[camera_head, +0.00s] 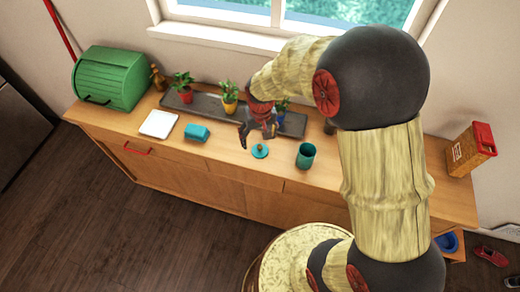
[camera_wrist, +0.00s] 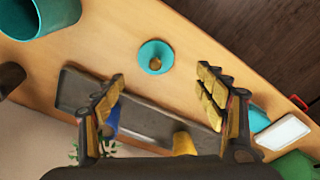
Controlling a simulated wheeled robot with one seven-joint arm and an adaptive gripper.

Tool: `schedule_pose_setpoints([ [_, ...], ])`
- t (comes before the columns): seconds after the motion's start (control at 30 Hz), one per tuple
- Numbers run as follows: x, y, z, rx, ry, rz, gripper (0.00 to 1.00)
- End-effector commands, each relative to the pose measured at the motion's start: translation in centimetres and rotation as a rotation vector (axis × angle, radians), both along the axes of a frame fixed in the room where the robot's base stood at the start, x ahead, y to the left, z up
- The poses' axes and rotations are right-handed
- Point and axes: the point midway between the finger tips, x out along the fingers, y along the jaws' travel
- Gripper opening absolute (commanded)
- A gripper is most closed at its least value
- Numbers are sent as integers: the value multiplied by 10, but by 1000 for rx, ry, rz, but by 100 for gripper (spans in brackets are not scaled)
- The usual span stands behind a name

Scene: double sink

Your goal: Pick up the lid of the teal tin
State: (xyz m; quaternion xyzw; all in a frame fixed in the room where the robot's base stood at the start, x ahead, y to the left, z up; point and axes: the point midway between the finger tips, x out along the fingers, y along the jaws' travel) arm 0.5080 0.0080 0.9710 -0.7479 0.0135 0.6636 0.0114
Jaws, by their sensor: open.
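The teal lid (camera_head: 260,151) lies flat on the wooden counter and has a small golden-brown knob on top. In the wrist view the lid (camera_wrist: 156,57) is ahead of my fingertips, between their lines and apart from both. The teal tin (camera_head: 305,155) stands upright with its top open, right of the lid in the head view; in the wrist view the tin (camera_wrist: 40,17) is at the upper left corner. My gripper (camera_head: 257,130) is open and empty, close to the lid on its window side in the head view.
A dark tray (camera_head: 208,104) with potted plants (camera_head: 230,97) lies along the window side. A teal box (camera_head: 197,133), a white square dish (camera_head: 158,124) and a green bread box (camera_head: 112,77) stand left. A yellow-red container (camera_head: 470,150) is far right. Counter around the lid is clear.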

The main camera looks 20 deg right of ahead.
Motion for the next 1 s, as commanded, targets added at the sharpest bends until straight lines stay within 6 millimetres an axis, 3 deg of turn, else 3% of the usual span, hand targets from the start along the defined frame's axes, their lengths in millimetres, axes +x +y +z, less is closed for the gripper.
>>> schedule_pose_setpoints([
  [0.37, 3, -2, -33, 1, -1, -5, 72],
  [0.7, 8, -8, -76, 0, 0, -4, 72],
  [1.0, 9, -8, -77, 0, -2, -4, 68],
])
